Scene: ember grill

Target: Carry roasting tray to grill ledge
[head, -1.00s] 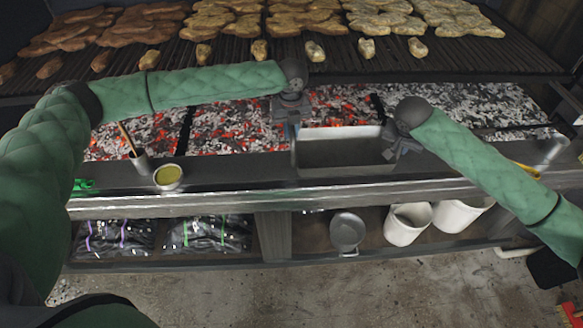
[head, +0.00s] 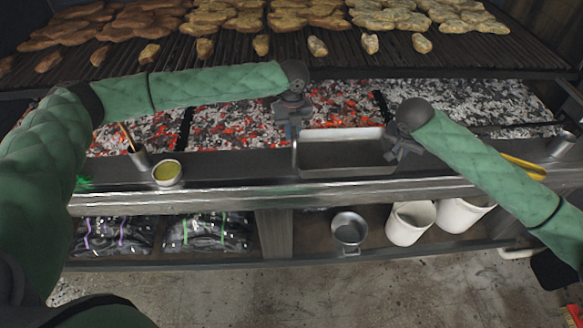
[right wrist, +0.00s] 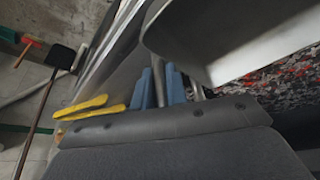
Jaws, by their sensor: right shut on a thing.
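The roasting tray (head: 346,172), a grey rectangular metal pan, looks empty and roughly level at the ledge (head: 230,172) in front of the coals. I cannot tell whether it touches the ledge. My right gripper (head: 396,152) is at the tray's right end, shut on it. The right wrist view shows the blue fingers (right wrist: 166,88) close together beside the tray wall (right wrist: 210,62); the exact grip point is partly hidden. My left gripper (head: 292,131) is at the tray's left end, its fingers too small and hidden to show whether they are shut.
On the ledge stand a bowl of yellow-green liquid (head: 167,172) and a metal cup (head: 138,156) at left, and yellow-handled tongs (head: 524,167) at right. Glowing coals (head: 230,125) lie behind. A shelf below holds bags, a metal pan (head: 349,229) and white buckets (head: 410,222).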

